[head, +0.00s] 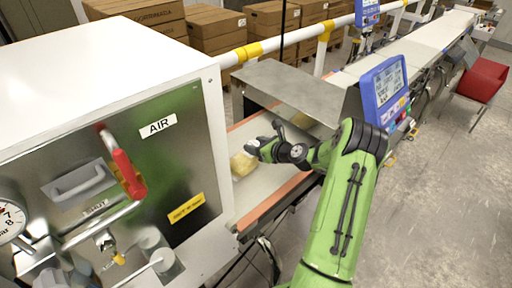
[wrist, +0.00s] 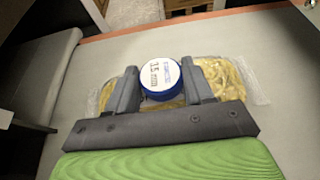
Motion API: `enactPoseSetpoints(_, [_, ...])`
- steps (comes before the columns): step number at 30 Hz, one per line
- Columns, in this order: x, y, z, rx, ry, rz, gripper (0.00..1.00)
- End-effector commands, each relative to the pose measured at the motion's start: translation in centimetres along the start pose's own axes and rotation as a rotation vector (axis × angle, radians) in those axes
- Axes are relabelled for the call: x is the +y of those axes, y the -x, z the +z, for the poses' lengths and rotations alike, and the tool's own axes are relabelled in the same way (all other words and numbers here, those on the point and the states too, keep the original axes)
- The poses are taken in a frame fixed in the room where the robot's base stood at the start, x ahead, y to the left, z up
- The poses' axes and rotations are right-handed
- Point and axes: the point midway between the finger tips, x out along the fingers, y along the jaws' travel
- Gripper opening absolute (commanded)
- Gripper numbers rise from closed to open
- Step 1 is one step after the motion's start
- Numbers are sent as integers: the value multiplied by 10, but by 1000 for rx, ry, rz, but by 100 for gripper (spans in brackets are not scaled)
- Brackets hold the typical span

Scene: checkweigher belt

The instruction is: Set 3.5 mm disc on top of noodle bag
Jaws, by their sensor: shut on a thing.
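The 3.5 mm disc (wrist: 160,77) has a white labelled top and a blue rim. In the wrist view it sits between the two fingers of my gripper (wrist: 162,86), which is shut on it. The noodle bag (wrist: 226,76) is a clear bag of yellow noodles lying on the belt. It lies behind and below the disc, showing on both sides of the fingers. I cannot tell whether the disc touches it. In the head view the noodle bag (head: 243,163) shows just left of my gripper (head: 256,148), and the disc is too small to make out.
The belt (head: 262,187) runs under a metal cover (head: 290,92) beyond my gripper. A white cabinet with a red-handled valve (head: 128,174) stands at left. A blue display (head: 385,85) stands close right of my arm. Cardboard boxes (head: 215,42) are stacked behind.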

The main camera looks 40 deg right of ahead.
Motion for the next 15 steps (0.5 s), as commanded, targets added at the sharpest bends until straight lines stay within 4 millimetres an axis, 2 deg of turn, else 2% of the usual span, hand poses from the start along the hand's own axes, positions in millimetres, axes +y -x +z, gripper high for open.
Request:
enactPoseSetpoints(8, [0, -1, -1, -2, 1, 0, 22])
enactPoseSetpoints(9, [0, -1, -2, -1, 1, 0, 55])
enactPoseSetpoints(13, [0, -1, -1, -1, 2, -1, 75])
enactPoseSetpoints(15, [0, -1, -1, -1, 2, -1, 77])
